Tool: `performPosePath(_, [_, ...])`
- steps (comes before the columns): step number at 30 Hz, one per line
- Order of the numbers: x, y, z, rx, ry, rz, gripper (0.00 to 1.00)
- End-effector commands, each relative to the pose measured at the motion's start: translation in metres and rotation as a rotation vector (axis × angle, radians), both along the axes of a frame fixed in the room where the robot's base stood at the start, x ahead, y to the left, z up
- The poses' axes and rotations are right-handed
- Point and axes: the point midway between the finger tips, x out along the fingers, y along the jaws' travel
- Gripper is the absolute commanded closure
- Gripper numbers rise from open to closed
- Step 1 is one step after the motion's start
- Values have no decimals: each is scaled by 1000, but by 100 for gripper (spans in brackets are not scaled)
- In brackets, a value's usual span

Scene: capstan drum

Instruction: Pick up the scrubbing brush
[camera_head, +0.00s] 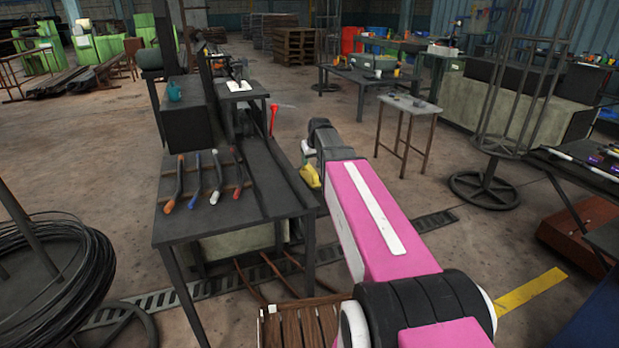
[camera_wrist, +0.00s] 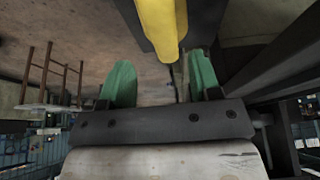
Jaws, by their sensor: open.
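A yellow object (camera_head: 310,177), which may be the scrubbing brush, shows at the right edge of the dark workbench (camera_head: 230,222), just below the end of my arm. In the wrist view a long rounded yellow piece (camera_wrist: 165,28) lies against a dark surface at the top, beyond and between the fingers. Its bristles cannot be made out. My gripper (camera_wrist: 163,78) has two green fingers spread wide apart with nothing held between them. In the head view the fingers are hidden or too small to tell.
Several rods with coloured ends (camera_head: 194,181) lie on a rack on the workbench. A red tool (camera_head: 272,119) stands at its far side. A small table (camera_head: 410,107) stands to the right. A wire coil (camera_head: 55,285) is at lower left. Open floor (camera_head: 405,200) lies right of my arm.

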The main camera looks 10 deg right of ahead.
Motion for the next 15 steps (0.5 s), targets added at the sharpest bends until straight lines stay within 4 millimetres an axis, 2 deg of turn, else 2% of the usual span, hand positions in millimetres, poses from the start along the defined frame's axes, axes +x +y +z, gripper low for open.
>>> performPosePath(8, [1, 8, -29, 0, 2, 1, 43])
performPosePath(11, [7, 9, -43, 0, 3, 0, 43])
performPosePath(15, [9, 9, -50, 0, 0, 0, 43])
